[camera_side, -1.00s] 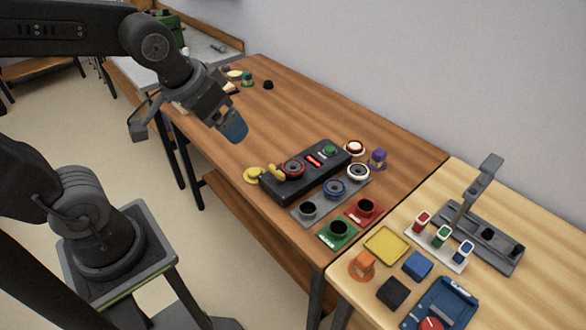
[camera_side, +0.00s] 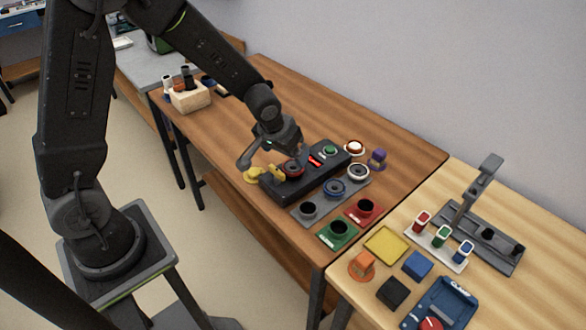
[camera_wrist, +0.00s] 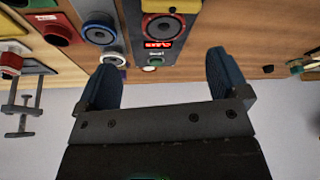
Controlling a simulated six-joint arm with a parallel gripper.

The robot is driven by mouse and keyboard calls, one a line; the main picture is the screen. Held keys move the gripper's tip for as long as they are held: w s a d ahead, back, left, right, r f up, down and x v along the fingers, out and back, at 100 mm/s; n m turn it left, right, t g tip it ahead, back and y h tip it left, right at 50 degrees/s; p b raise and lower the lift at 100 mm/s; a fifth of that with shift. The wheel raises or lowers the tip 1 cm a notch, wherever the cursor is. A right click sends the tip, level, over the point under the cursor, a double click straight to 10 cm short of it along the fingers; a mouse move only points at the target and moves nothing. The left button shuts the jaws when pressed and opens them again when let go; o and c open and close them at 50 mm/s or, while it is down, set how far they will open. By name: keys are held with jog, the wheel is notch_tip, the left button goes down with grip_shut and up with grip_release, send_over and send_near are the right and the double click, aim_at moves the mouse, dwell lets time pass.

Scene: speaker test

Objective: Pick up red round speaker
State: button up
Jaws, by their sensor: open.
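The red round speaker (camera_side: 293,171) has a red rim and a dark cone. It sits in the left part of the black test box (camera_side: 318,181), partly covered by my gripper (camera_side: 288,157) in the side view. In the wrist view the red speaker (camera_wrist: 161,28) lies beyond my gripper (camera_wrist: 163,68), roughly in line with the gap between the blue fingertips. The fingers are wide apart with nothing between them. The box also shows a red lit display (camera_wrist: 158,45). I cannot tell the exact height of the fingertips above the speaker.
Yellow parts (camera_side: 252,174) lie beside the box's left end. A blue-ringed speaker (camera_side: 335,187) sits on a grey plate in front. Green (camera_side: 337,232) and red (camera_side: 364,210) holders stand nearby. A wooden block (camera_side: 190,97) with several upright items stands at the back left.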

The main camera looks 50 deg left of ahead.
aim_at(293, 166)
jog(key=x, duration=0.3)
jog(key=shift+w+f, duration=0.1)
jog(key=shift+f, duration=0.05)
jog(key=shift+a+x, duration=0.15)
jog(key=shift+x, duration=1.2)
jog(key=shift+a+x, duration=0.15)
jog(key=shift+x, duration=1.2)
jog(key=shift+w, duration=0.15)
jog(key=c, duration=1)
